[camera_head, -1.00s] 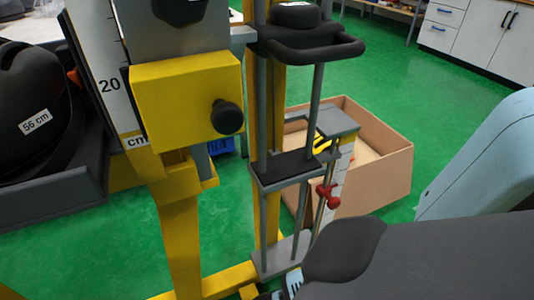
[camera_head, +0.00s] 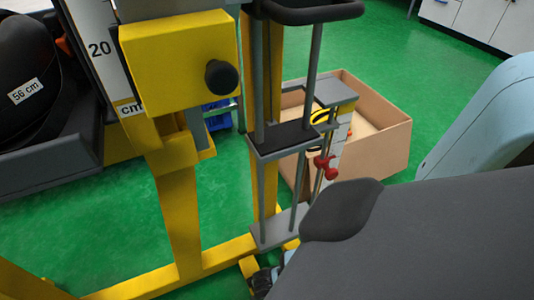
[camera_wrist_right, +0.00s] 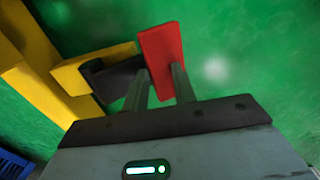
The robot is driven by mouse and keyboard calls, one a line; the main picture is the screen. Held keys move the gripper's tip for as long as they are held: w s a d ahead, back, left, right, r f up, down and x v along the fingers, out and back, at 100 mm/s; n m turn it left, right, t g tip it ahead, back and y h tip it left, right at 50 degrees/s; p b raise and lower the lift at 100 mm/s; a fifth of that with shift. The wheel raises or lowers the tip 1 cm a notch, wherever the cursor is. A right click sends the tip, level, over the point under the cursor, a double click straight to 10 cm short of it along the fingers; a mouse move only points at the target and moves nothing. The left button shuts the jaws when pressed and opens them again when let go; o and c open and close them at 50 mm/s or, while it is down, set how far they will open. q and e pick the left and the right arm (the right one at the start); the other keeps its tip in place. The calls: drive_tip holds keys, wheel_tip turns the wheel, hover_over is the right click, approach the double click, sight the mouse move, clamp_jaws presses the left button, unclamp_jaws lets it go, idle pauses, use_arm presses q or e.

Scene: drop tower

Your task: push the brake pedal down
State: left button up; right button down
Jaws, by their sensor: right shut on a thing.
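The brake pedal (camera_wrist_right: 162,55), a flat red plate, shows in the right wrist view, tilted, beside a dark bar on a yellow frame. My right gripper (camera_wrist_right: 160,78) is shut on the red plate, with one finger at its left edge and one across its right part. In the head view the pedal is hidden, and my dark right forearm covers the lower right. My left gripper is not in view.
The yellow frame (camera_head: 180,225) stands on the green floor, with a yellow block (camera_head: 175,60) and black knob. Grey rods carry a bracket (camera_head: 285,140). A red clamp (camera_head: 325,166) sits on a thin rod. An open cardboard box (camera_head: 385,150) lies behind.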

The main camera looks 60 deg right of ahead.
drive_tip(key=shift+s+a+f, duration=0.35)
drive_tip(key=shift+s, duration=0.25)
drive_tip(key=shift+s+a+f, duration=0.3)
drive_tip(key=shift+s, duration=0.3)
drive_tip(key=c, duration=1.2)
unclamp_jaws()
drive_tip(key=o, duration=0.4)
drive_tip(key=r+p, duration=0.1)
drive_tip(key=r, duration=0.1)
drive_tip(key=w+r+p, duration=0.1)
drive_tip(key=r+p, duration=0.1)
drive_tip(key=r, duration=0.1)
drive_tip(key=w+r+p, duration=0.1)
drive_tip(key=r, duration=0.2)
drive_tip(key=shift+d+p, duration=0.35)
drive_tip(key=shift+d, duration=0.05)
drive_tip(key=shift+o, duration=0.2)
drive_tip(key=shift+d+r+p, duration=0.15)
drive_tip(key=shift+r+p, duration=0.15)
drive_tip(key=shift+r, duration=0.25)
